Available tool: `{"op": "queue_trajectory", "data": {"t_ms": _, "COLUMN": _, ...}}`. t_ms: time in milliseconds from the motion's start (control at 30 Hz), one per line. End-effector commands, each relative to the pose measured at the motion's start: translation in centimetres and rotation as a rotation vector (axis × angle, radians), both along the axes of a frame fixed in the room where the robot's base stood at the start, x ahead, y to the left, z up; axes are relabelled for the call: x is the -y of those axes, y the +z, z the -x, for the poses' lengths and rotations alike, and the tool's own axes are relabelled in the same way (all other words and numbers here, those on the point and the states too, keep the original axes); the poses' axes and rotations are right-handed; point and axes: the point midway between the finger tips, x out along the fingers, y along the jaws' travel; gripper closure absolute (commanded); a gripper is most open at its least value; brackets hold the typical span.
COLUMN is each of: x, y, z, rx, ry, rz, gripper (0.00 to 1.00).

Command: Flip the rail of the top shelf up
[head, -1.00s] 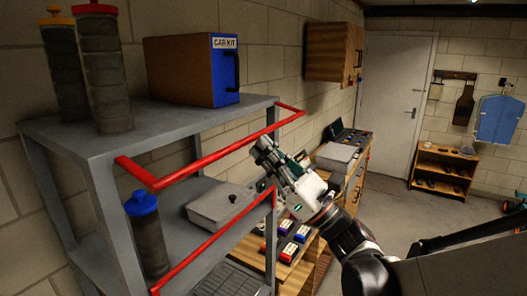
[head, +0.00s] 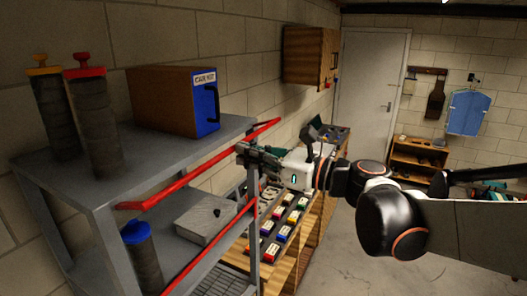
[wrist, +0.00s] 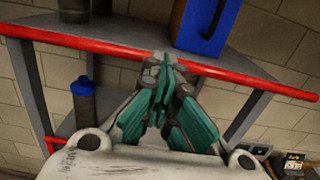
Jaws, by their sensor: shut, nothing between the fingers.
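The top shelf's red rail (head: 195,174) runs along the front of the grey top shelf (head: 60,172) and stands out a little from its edge. In the wrist view the rail (wrist: 85,43) crosses from upper left to right. My gripper (head: 243,151) is shut and empty, at the right half of the rail. In the wrist view its closed fingertips (wrist: 163,62) overlap the rail and hide part of it. I cannot tell whether they touch it.
A car kit box (head: 165,100) and two dark canisters (head: 98,125) stand on the top shelf. A lower red rail (head: 215,240), a blue-capped canister (head: 142,258) and a grey case (head: 205,218) are below. A wooden bench (head: 240,262) stands behind; floor at right is clear.

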Motion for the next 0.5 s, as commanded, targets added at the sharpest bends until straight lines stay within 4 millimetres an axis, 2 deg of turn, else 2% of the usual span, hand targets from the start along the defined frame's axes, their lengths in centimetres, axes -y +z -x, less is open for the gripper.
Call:
{"op": "queue_trajectory", "data": {"t_ms": 33, "x": -0.1, "y": 0.6, "z": 0.0, "rx": -0.006, "ry": 0.0, "rz": 0.017, "gripper": 1.0}}
{"op": "queue_trajectory", "data": {"t_ms": 500, "x": -0.6, "y": 2.2, "z": -0.2, "rx": -0.069, "ry": 0.001, "rz": 0.169, "gripper": 1.0}}
